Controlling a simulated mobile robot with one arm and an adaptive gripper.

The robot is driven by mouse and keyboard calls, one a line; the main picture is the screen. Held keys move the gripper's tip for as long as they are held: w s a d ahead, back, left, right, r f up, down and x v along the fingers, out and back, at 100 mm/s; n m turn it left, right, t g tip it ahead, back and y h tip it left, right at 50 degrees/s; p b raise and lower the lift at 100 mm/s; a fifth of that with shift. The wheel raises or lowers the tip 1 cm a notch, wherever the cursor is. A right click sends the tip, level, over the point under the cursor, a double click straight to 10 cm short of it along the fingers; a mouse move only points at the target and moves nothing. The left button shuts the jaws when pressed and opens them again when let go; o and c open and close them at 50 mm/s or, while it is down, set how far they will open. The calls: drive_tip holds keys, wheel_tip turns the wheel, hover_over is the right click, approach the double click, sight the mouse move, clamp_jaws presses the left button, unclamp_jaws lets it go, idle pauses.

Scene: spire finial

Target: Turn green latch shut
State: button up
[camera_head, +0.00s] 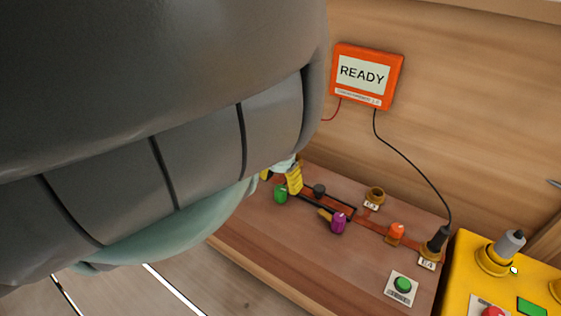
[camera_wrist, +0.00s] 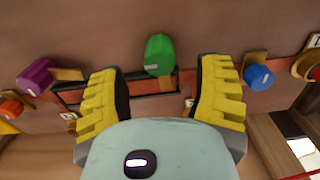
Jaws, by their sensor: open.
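The green latch (camera_wrist: 159,54) shows in the wrist view as a knob on the brown board, ahead of my fingertips and roughly centred between them. It also shows in the head view (camera_head: 281,194), beside one of my yellow fingers. My gripper (camera_wrist: 161,82) is open, with its two ridged yellow fingers set wide apart and nothing between them. The fingers appear apart from the latch. In the head view my gripper (camera_head: 293,179) is mostly hidden behind my large grey arm. The latch's bar cannot be clearly made out.
A purple latch (camera_head: 338,223) and an orange latch (camera_head: 396,232) sit along the board; a blue knob (camera_wrist: 258,77) is right of my fingers. A black plug (camera_head: 436,243) stands at E4. A green button (camera_head: 402,284) is in front. An orange box (camera_head: 367,75) reads READY.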

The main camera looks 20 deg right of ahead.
sight(280, 187)
wheel_tip(280, 187, up, 4)
drive_tip(key=shift+a+f, duration=0.1)
drive_tip(key=shift+s+r, duration=0.2)
drive_tip(key=shift+r, duration=0.8)
drive_tip(key=shift+w+r, duration=0.2)
drive_tip(key=shift+r, duration=0.4)
drive_tip(key=shift+r, duration=0.1)
